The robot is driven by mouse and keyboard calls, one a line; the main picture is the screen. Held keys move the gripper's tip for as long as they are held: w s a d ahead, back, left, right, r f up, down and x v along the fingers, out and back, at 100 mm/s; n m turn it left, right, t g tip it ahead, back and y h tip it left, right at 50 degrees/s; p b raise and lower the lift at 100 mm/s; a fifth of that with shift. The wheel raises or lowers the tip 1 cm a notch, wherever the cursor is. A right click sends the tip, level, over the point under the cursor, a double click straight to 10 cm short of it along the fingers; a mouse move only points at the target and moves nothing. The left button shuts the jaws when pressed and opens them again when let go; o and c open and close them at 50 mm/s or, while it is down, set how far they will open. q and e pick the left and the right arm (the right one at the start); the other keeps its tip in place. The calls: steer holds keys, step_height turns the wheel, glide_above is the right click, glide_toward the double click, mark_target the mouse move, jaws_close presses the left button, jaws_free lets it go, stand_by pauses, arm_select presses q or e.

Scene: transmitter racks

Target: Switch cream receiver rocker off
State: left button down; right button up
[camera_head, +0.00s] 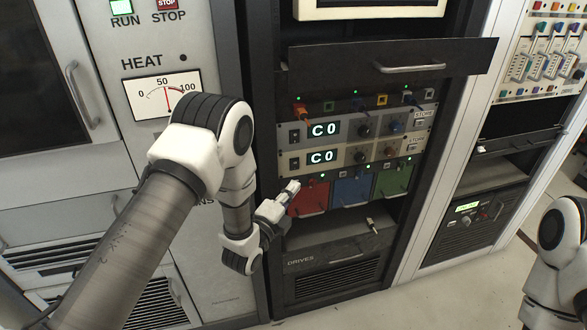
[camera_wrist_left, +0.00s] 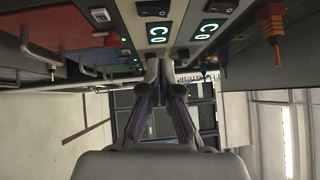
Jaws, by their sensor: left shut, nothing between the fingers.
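The cream receiver (camera_head: 340,158) is the lower of two stacked units with a "C0" display, in the middle rack. Its dark rocker (camera_head: 294,162) is at the left end of its front. In the left wrist view the rocker (camera_wrist_left: 153,9) is at the top edge, beside the lit display (camera_wrist_left: 158,33). I cannot tell which way it is tipped. My left gripper (camera_head: 293,187) is shut and empty, below the rocker and in front of the red drive's upper left corner. Its fingers (camera_wrist_left: 166,66) show together in the wrist view, apart from the rocker.
A grey receiver (camera_head: 345,124) with its own rocker (camera_head: 295,136) sits directly above. Red (camera_head: 308,198), blue (camera_head: 352,190) and green (camera_head: 393,181) drives are below. An orange plug (camera_head: 300,111) hangs at the upper left. A black handled panel (camera_head: 400,60) juts out above.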

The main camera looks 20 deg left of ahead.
mark_target(295, 165)
arm_select(q)
steer(key=w, duration=0.4)
steer(key=w+a+p, duration=0.1)
steer(key=shift+w+a+r, duration=0.1)
steer(key=shift+w+r, duration=0.3)
steer(key=shift+w+a, duration=0.2)
steer(key=shift+w, duration=0.05)
steer(key=shift+w+a, duration=0.1)
